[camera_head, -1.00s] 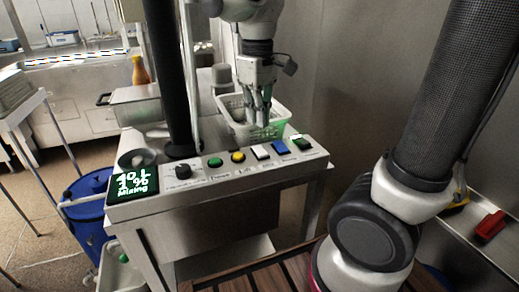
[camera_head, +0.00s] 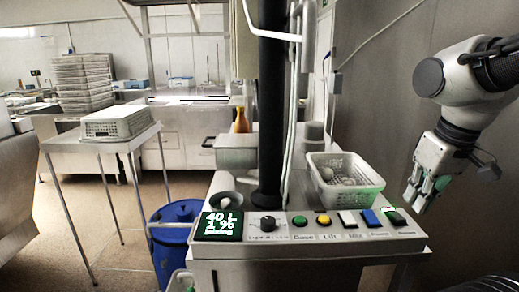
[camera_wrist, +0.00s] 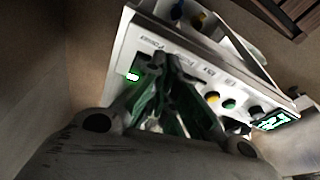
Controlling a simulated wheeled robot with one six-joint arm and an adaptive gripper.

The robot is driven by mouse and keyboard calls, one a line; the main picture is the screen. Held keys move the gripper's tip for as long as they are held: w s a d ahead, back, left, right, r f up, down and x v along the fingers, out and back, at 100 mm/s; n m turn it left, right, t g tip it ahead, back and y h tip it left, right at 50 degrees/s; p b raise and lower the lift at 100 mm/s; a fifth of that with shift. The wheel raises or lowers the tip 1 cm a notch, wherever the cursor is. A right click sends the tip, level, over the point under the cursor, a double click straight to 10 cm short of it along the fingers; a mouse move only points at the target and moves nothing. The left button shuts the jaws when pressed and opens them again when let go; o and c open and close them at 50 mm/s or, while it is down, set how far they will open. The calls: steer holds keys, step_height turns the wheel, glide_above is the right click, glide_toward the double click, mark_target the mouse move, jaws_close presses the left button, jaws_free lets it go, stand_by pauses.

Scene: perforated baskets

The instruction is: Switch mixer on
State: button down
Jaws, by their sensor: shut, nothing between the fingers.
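The mixer's control panel (camera_head: 310,243) has a display (camera_head: 219,225) reading 40 L and 1%, with a blurred third line. Right of it are a black knob (camera_head: 267,224), a green button (camera_head: 300,221), a yellow button (camera_head: 323,220), a white switch (camera_head: 347,218), a blue switch (camera_head: 371,217) and a dark switch with a green light (camera_head: 396,217). My gripper (camera_head: 421,198) is shut and empty, just beyond the panel's right end. In the wrist view the fingers (camera_wrist: 176,68) partly hide the controls beside the lit switch (camera_wrist: 132,76); contact cannot be told.
A white perforated basket (camera_head: 346,197) holding pale items stands behind the panel. A dark vertical column rises behind the knob. A blue bin (camera_head: 172,228) stands left of the mixer. A side table with a crate (camera_head: 116,124) stands further left. A wall closes the right side.

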steer(key=s+d, duration=0.1)
steer(key=s+d+r+m+t, duration=0.1)
steer(key=s+d+m, duration=0.1)
steer(key=d, duration=0.1)
steer(key=shift+d+r+t+h, duration=0.1)
steer(key=shift+r+t+h, duration=0.2)
steer(key=shift+r, duration=0.1)
